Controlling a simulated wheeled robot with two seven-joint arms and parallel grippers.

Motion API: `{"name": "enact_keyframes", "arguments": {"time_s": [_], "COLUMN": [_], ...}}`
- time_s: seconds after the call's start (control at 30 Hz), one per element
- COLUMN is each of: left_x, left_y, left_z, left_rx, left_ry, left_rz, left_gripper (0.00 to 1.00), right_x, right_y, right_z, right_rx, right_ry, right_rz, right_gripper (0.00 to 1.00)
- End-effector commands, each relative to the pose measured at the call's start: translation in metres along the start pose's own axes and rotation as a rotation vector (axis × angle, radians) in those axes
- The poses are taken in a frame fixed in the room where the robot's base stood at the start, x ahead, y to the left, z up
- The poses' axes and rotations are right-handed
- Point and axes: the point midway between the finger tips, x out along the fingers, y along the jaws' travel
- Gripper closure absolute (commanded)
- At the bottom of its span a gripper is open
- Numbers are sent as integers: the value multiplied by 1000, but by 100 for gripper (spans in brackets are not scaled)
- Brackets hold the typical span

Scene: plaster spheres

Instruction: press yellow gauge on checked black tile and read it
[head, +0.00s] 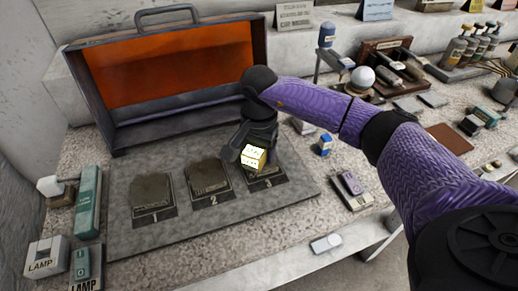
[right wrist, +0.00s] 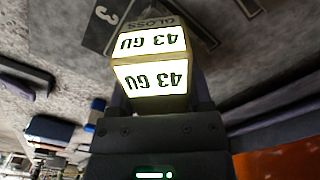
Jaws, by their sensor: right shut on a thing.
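The yellow gauge (head: 253,156) is held over place 3 of the grey board, at the dark tile (head: 270,173) there. My right gripper (head: 256,140) is shut on the gauge and comes down from above. In the right wrist view the gauge (right wrist: 150,75) has two lit white faces, both reading 43 GU, upside down in the picture. My gripper and the gauge hide much of tile 3. I cannot tell its pattern or whether the gauge touches it. Tile 1 (head: 152,190) and tile 2 (head: 209,176) look dark and textured. My left gripper is out of view.
An open case (head: 110,131) with an orange lining stands behind the grey board (head: 128,242). LAMP boxes (head: 46,256) and a teal box (head: 88,203) are at left. The board's front strip is clear.

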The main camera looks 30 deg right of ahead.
Motion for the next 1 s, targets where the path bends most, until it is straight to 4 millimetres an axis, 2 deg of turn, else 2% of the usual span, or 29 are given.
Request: {"name": "enact_keyframes", "arguments": {"time_s": [0.27, 0.8, 1.0], "left_x": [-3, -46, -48], "left_y": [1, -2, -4], "left_z": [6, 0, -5], "left_rx": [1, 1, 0], "left_ry": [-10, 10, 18], "left_rz": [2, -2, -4], "left_gripper": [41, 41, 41], "right_x": [-2, -65, -70], "right_y": [1, 0, 0], "right_z": [1, 0, 0], "right_rx": [-1, 0, 0], "right_ry": [-3, 0, -1], "right_rz": [6, 1, 3], "right_gripper": [83, 83, 83]}}
